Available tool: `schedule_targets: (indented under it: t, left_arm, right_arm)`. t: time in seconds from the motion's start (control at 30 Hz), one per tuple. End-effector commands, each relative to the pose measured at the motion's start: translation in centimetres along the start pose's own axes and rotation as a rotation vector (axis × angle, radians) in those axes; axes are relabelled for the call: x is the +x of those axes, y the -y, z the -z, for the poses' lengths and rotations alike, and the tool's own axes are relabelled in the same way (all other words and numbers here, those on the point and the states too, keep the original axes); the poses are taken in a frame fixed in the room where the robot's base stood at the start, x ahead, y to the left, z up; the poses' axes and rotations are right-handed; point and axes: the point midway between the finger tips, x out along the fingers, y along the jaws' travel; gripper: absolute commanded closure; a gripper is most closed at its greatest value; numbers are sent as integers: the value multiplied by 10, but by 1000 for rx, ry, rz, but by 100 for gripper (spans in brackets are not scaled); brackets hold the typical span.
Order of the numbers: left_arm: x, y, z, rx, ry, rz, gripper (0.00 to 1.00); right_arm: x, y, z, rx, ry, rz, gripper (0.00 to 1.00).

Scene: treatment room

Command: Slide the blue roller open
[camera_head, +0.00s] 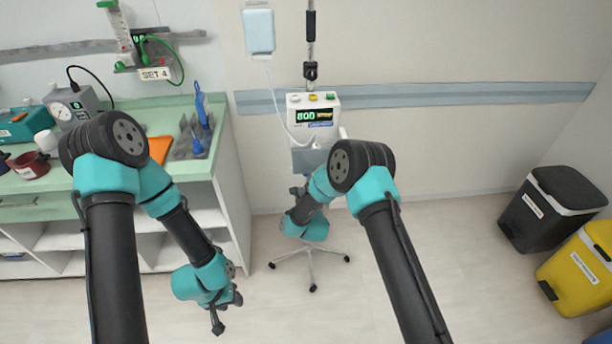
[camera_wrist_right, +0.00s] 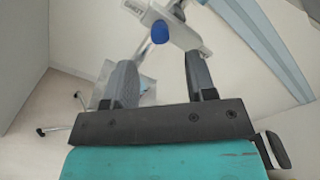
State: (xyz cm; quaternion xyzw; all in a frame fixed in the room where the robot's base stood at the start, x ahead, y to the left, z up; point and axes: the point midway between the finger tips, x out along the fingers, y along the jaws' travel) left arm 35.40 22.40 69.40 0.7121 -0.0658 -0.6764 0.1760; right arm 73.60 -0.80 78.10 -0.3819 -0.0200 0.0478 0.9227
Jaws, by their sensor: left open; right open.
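The blue roller (camera_wrist_right: 159,32) sits on a pale, tilted housing (camera_wrist_right: 184,34) at the top of the right wrist view. My right gripper (camera_wrist_right: 158,68) is open, its two grey fingers apart. The roller shows just beyond the gap between them, and I see nothing held. I cannot tell whether either finger touches the housing. In the head view the roller is not visible; my right arm covers that area below the pump (camera_head: 314,118). My left gripper (camera_head: 219,317) hangs low over the floor, open and empty, far from the pump.
A drip bag (camera_head: 259,31) hangs above the pump with a thin tube running down. The wheeled stand base (camera_head: 311,264) is on the floor. A green-topped counter (camera_head: 185,168) stands left. A black bin (camera_head: 552,208) and yellow bin (camera_head: 582,268) stand right.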

Motion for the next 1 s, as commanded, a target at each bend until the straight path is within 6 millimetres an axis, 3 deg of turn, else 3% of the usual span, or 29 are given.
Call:
schedule_targets:
  t: [0.43, 0.87, 1.0]
  left_arm:
    - [0, 0, 0, 0, 0, 0, 57]
    - [0, 0, 0, 0, 0, 0, 57]
    - [0, 0, 0, 0, 0, 0, 57]
  right_arm:
    - [63, 0, 0, 0, 0, 1, 49]
    - [72, 0, 0, -1, 0, -1, 49]
    - [72, 0, 0, -1, 0, -1, 61]
